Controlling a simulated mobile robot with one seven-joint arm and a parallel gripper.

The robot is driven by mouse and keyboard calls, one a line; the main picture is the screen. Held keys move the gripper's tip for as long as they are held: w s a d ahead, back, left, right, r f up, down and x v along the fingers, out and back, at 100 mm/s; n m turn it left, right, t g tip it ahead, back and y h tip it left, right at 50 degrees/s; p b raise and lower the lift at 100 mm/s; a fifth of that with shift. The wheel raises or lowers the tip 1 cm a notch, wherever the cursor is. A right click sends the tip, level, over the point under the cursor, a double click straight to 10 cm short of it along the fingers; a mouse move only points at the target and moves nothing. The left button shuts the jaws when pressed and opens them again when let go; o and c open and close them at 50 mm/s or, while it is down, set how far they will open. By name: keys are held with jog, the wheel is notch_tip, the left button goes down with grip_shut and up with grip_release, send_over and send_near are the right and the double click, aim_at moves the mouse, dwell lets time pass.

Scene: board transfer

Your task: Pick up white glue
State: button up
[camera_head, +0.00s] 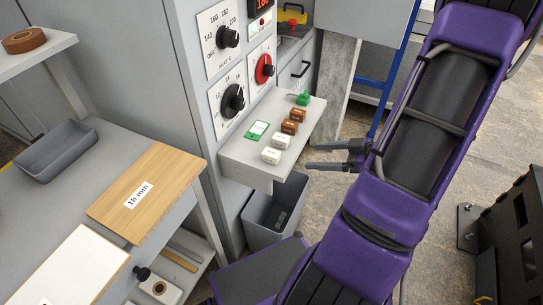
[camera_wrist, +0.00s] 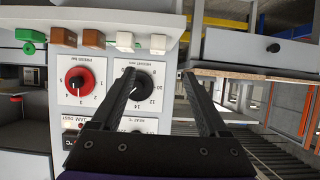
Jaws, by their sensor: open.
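Two small white blocks stand on the grey shelf of the control cabinet: a front one (camera_head: 271,155) and one just behind it (camera_head: 281,141). I cannot read their labels, so I cannot tell which is the white glue. In the wrist view they show near the top, the left one (camera_wrist: 125,41) and the right one (camera_wrist: 158,44). My gripper (camera_head: 309,156) is open and empty, its fingers pointing left just right of the shelf edge, apart from the blocks. In the wrist view the gap between my fingers (camera_wrist: 157,75) lies below the right white block.
Two brown blocks (camera_head: 290,127) and a green piece (camera_head: 303,98) share the shelf (camera_head: 240,158), with a green-and-white card (camera_head: 256,131). The cabinet with dials (camera_head: 235,100) rises behind. A grey bin (camera_head: 262,222) stands below. A table with a wood board (camera_head: 150,190) is at left.

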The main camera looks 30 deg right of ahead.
jog(key=b, duration=0.2)
send_near(271, 160)
jog(key=shift+w+a+r, duration=0.2)
jog(key=shift+w+a, duration=1.05)
jog(key=shift+w+r+b+x, duration=0.1)
jog(key=shift+r+b+x, duration=0.05)
jog(key=shift+x, duration=0.75)
jog(key=shift+w+r+b+x, duration=0.1)
jog(key=shift+r+x, duration=0.05)
jog(key=shift+x, duration=0.8)
jog(key=shift+w+r+b+x, duration=0.1)
jog(key=shift+r+b+x, duration=0.05)
jog(key=shift+x, duration=0.75)
grip_shut()
